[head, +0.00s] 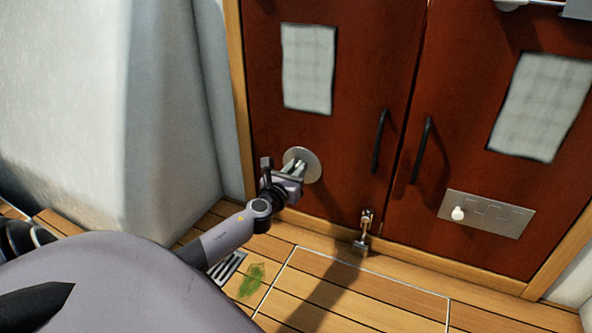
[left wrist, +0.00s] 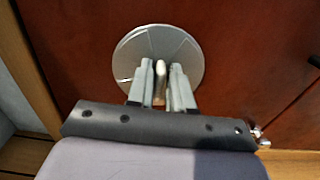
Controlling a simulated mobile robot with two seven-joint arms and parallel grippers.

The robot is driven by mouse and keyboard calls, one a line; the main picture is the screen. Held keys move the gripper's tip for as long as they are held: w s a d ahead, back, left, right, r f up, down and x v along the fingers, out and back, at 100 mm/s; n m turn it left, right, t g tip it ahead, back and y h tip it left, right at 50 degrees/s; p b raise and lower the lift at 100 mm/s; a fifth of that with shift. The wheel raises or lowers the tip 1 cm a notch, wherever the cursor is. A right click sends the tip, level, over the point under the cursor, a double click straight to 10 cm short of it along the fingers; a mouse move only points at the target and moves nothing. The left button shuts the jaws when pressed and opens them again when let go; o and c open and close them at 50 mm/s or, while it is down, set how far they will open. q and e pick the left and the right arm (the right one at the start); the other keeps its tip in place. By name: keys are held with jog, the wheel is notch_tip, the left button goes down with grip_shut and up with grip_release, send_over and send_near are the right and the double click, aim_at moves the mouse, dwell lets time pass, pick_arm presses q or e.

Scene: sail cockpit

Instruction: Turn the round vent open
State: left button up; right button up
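The round vent (head: 313,163) is a silver metal disc low on the left red-brown door. It shows large in the left wrist view (left wrist: 188,52), with faint radial lines and a pale upright knob (left wrist: 160,80) at its middle. My left gripper (head: 295,168) is at the vent's face. In the left wrist view its two fingers (left wrist: 160,82) stand on either side of the knob, close to it. Whether they press on the knob is hard to tell. My right gripper is not in view.
Two black handles (head: 379,141) (head: 421,150) stand between the doors. A metal latch (head: 364,230) sits at the doors' foot. A switch panel (head: 487,213) is on the right door. A floor grate (head: 228,267) and green patch (head: 252,280) lie below my arm. A white wall (head: 165,95) rises left.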

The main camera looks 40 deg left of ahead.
pick_arm(q)
grip_shut()
jog(key=shift+n, duration=0.3)
jog(key=n, duration=0.2)
jog(key=n+b, duration=0.1)
jog(key=n, duration=0.2)
jog(key=n+b, duration=0.1)
jog(key=n, duration=0.2)
jog(key=shift+s+a, duration=0.1)
jog(key=shift+a, duration=0.3)
jog(key=shift+n, duration=0.3)
jog(key=o, duration=0.5)
grip_release()
jog(key=shift+f, duration=0.1)
